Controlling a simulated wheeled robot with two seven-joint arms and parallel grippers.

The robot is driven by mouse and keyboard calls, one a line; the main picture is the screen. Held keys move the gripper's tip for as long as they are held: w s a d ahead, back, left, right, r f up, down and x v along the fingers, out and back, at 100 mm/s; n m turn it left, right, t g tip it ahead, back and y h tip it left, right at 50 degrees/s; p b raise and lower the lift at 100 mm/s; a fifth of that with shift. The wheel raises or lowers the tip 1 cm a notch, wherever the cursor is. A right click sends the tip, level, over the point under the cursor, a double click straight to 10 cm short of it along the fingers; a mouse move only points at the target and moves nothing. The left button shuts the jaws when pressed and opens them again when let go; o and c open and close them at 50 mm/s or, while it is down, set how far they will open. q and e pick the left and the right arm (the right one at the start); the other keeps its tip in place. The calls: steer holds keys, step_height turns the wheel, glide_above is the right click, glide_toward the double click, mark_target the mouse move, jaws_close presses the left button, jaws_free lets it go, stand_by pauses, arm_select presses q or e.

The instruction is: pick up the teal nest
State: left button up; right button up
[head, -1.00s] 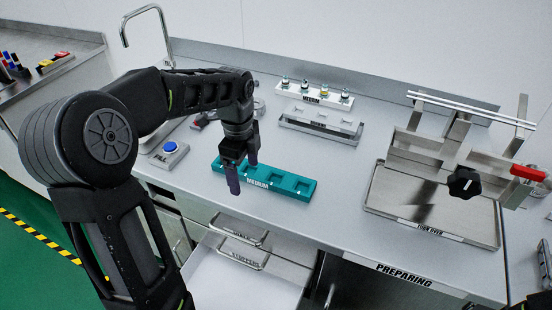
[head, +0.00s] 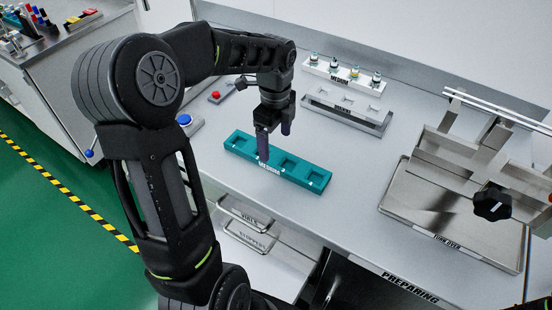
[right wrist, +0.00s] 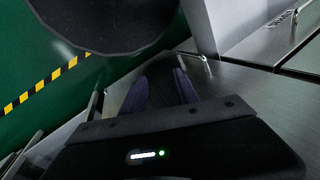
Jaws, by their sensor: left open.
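The teal nest (head: 314,178), a long block with square pockets and a MEDIUM label, lies on the grey counter and looks empty. My left gripper (head: 275,142) is open and points down at the nest. One dark finger overlaps the nest left of its middle; the other shows toward its back edge. I cannot tell whether either touches the nest or how high they are. My right gripper (right wrist: 161,92) shows in the right wrist view with its two purple fingers apart and nothing visible between them.
A turnover tray (head: 450,225) with a clamp frame stands right. A blue button box (head: 185,122) is left.

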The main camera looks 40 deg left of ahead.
mark_target(276, 157)
arm_select(q)
steer(key=shift+f, duration=0.2)
step_height(276, 157, down, 5)
steer(key=shift+d+f+p, duration=0.1)
steer(key=shift+p, duration=0.5)
steer(key=shift+c, duration=0.4)
steer(key=c, duration=1.6)
step_height(276, 157, up, 10)
steer(key=shift+r+b, duration=0.1)
steer(key=shift+b, duration=0.5)
